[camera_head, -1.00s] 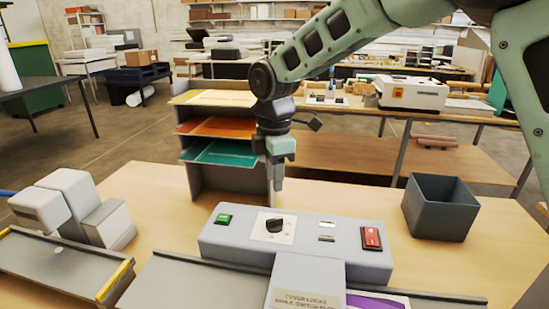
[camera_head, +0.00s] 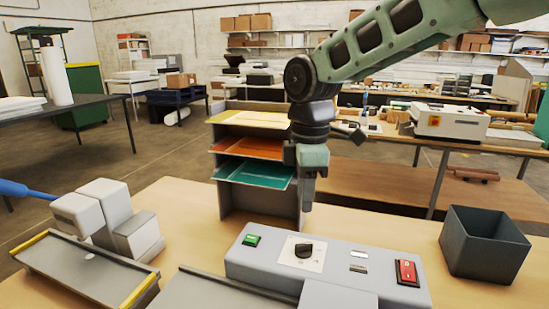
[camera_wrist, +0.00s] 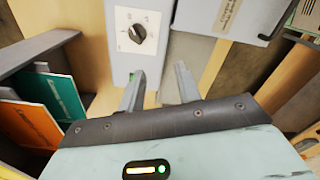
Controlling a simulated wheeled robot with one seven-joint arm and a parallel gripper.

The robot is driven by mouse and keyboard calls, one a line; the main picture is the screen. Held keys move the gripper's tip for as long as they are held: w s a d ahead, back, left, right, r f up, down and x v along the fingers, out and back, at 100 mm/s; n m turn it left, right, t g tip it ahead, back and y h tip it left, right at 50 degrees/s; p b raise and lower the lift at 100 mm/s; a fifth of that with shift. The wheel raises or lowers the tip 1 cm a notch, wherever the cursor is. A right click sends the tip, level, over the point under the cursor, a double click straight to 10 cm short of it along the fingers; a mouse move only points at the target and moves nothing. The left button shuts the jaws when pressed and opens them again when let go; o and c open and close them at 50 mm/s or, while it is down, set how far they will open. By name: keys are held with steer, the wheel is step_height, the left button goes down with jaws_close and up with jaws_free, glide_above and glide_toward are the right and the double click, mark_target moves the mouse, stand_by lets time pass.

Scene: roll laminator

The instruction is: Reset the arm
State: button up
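My gripper (camera_head: 307,190) hangs pointing down above the back edge of the laminator's control panel (camera_head: 330,262). In the wrist view my gripper (camera_wrist: 160,90) shows two fingers apart with nothing between them. The panel carries a green switch (camera_head: 251,240), a black rotary knob (camera_head: 303,250) and a red rocker switch (camera_head: 407,272). The knob also shows in the wrist view (camera_wrist: 138,33), beyond the fingertips and apart from them. My arm reaches in from the upper right.
A shelf rack (camera_head: 262,213) with yellow, orange and teal sheets stands just behind my gripper. A dark open bin (camera_head: 484,245) is at the right. A grey-white device (camera_head: 108,217) and a tray (camera_head: 85,268) are at the left. Bare wood lies between panel and bin.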

steer(key=s+d+f+m+b, duration=0.1)
steer(key=s+f+m, duration=0.2)
steer(key=s, duration=0.5)
steer(key=s+d+f+m, duration=0.2)
steer(key=s+f+m, duration=0.1)
steer(key=s, duration=0.6)
steer(key=s+d+f+m+b, duration=0.1)
steer(key=s+f+m, duration=0.3)
steer(key=s, duration=0.4)
steer(key=shift+s+d+f+b, duration=0.2)
steer(key=shift+d+f+b, duration=0.1)
steer(key=shift+f, duration=0.1)
